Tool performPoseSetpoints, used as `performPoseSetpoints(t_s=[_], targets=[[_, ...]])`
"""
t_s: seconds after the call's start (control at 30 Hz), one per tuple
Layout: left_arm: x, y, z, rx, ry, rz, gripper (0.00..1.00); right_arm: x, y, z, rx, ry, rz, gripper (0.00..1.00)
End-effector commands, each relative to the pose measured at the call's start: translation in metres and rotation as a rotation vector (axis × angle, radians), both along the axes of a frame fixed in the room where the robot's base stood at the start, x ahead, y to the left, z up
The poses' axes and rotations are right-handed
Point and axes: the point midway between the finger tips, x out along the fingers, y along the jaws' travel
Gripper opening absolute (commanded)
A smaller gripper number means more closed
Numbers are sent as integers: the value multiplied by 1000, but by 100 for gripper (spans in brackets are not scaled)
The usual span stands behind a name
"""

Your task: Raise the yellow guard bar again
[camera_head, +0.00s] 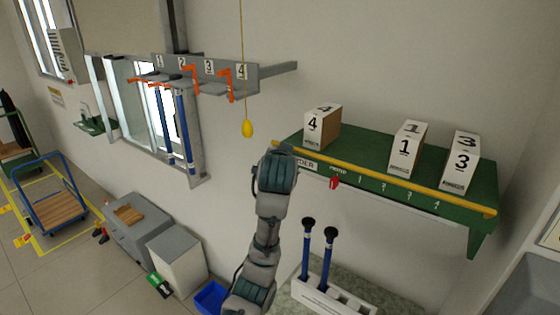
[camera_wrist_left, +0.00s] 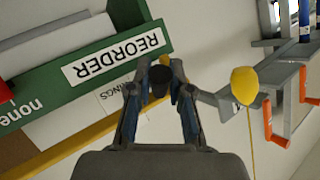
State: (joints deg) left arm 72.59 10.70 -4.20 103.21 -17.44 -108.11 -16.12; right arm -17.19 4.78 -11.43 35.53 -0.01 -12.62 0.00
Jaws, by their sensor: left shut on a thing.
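The yellow guard bar (camera_head: 400,182) runs along the front edge of the green shelf (camera_head: 375,148), in front of the boxes. My left gripper (camera_head: 280,149) is at the bar's left end and partly hides it. In the left wrist view the bar (camera_wrist_left: 75,145) slants up to the fingers, and my left gripper (camera_wrist_left: 160,88) is shut on a dark round knob (camera_wrist_left: 161,77) there. How the knob joins the bar is hidden. My right gripper is not in view.
White boxes numbered 4 (camera_head: 315,127), 1 (camera_head: 405,147) and 3 (camera_head: 459,162) stand on the shelf. A yellow pull knob (camera_head: 247,128) hangs on a cord left of my gripper. Below, blue rods (camera_head: 306,250) stand in a white rack (camera_head: 325,296).

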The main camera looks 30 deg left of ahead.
Motion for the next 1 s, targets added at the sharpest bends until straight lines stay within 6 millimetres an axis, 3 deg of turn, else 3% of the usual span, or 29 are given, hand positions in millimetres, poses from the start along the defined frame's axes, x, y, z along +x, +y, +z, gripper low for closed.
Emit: performPoseSetpoints(t_s=[0.6, 1.0], targets=[[12, -3, 22, 43, 566, -5, 0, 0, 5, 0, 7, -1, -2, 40], [19, -2, 27, 59, 769, -2, 0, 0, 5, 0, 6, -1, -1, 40]])
